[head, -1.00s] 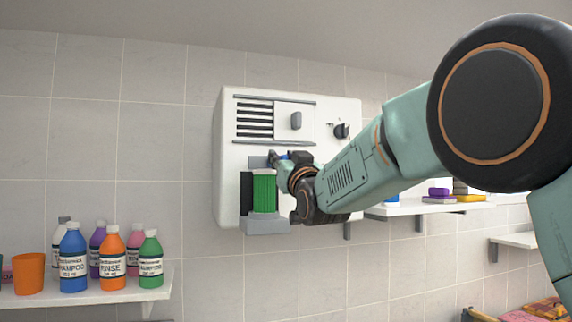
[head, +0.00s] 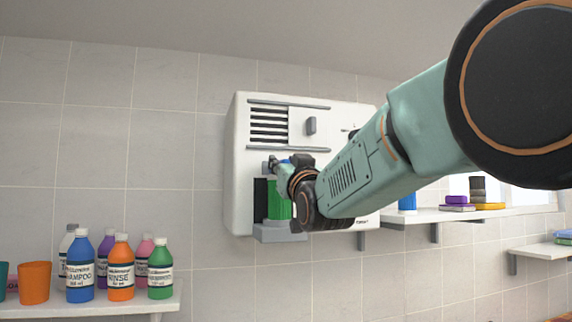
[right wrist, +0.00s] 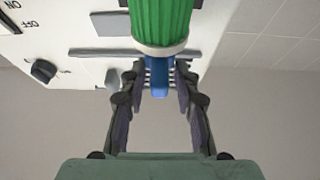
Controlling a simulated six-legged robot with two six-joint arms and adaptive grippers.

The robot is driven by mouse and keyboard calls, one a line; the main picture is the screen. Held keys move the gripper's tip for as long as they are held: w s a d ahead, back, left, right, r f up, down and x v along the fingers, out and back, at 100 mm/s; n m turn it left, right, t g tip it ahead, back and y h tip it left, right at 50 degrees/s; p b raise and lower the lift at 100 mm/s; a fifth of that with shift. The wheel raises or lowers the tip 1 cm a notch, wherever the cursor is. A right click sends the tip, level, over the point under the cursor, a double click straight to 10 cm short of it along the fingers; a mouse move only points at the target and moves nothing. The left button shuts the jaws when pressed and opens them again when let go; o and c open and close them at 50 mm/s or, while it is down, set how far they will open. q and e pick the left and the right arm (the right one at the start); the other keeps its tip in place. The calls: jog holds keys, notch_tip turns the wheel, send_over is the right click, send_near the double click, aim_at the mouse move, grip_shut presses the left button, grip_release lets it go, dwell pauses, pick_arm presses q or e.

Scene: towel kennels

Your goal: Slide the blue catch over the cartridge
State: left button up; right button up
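A green ribbed cartridge (head: 276,202) stands upright in the grey holder (head: 279,233) on a white wall unit (head: 243,135). My right gripper (head: 282,163) is at the cartridge's top, and my arm hides the cartridge's right side. In the right wrist view the cartridge (right wrist: 161,20) shows large at the top. The blue catch (right wrist: 157,80) sits at its light end ring, between the two fingers of my right gripper (right wrist: 161,72). The fingers stand apart, with a narrow gap seeming to show on each side of the catch. My left gripper is out of view.
The unit has a louvred vent (head: 268,123), a sliding cover with a grey handle (head: 311,126), and knobs including a dark one (right wrist: 43,71). A shelf (head: 140,304) with bottles stands at lower left. Another shelf (head: 460,214) with small items is at right.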

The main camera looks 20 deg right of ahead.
jog(key=shift+o, duration=0.8)
jog(key=shift+a+f, duration=0.15)
jog(key=shift+a, duration=0.15)
jog(key=shift+d, duration=0.1)
jog(key=shift+d, duration=0.15)
jog(key=shift+s+f, duration=0.1)
jog(key=shift+s, duration=0.4)
jog(key=v, duration=0.6)
jog(key=shift+f, duration=0.15)
jog(key=shift+s, duration=0.1)
